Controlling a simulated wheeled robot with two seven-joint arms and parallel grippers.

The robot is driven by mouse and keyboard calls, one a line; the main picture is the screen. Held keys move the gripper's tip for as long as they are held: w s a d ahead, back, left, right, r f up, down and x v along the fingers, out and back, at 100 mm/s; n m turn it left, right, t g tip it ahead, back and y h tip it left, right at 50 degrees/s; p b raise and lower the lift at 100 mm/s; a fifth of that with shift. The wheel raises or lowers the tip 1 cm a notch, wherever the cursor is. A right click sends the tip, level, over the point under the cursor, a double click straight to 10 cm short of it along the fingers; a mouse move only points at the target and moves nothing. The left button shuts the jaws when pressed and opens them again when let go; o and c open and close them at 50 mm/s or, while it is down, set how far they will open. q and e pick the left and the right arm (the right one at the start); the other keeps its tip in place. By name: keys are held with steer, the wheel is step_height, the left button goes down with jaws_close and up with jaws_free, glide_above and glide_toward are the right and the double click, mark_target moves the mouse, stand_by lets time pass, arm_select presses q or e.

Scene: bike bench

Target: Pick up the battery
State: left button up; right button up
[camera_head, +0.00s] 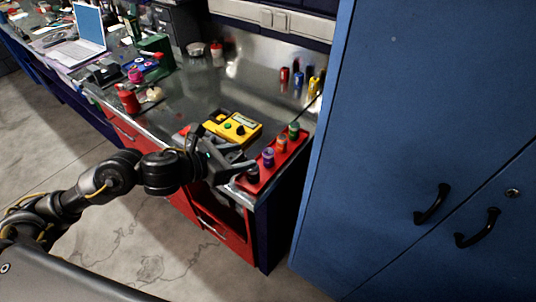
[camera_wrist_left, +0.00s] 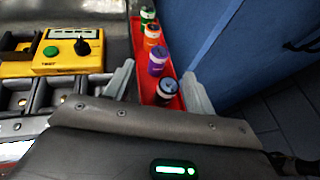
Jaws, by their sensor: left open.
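A black battery (camera_head: 252,174) stands at the near end of a red tray (camera_head: 272,178) on the bench's right end. A purple battery (camera_head: 268,157), an orange battery (camera_head: 281,144) and a green battery (camera_head: 294,131) stand behind it in a row. My left gripper (camera_head: 240,172) is open and empty at the near end of the tray. In the left wrist view its fingers are on either side of the tray, with the black battery (camera_wrist_left: 167,90) and purple battery (camera_wrist_left: 157,62) showing between them. I cannot tell whether the fingers touch anything. My right gripper is not in view.
A yellow tester (camera_head: 233,127) with a green button and black knob lies left of the tray. Small red, blue and yellow items (camera_head: 297,80) stand at the back. A blue cabinet (camera_head: 420,120) rises close on the right. A laptop (camera_head: 82,38) is far left.

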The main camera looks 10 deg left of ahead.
mark_target(268, 150)
arm_select(q)
steer(key=x, duration=0.2)
steer(key=shift+w+d+f, duration=0.1)
steer(key=shift+w+f, duration=0.05)
steer(key=shift+w, duration=0.1)
steer(key=shift+w+f, duration=0.1)
steer(key=shift+w, duration=0.05)
steer(key=shift+d+p, duration=0.15)
steer(key=shift+p, duration=0.15)
steer(key=p+x, duration=0.1)
steer(key=x, duration=0.4)
steer(key=shift+p, duration=0.35)
steer(key=c, duration=1.1)
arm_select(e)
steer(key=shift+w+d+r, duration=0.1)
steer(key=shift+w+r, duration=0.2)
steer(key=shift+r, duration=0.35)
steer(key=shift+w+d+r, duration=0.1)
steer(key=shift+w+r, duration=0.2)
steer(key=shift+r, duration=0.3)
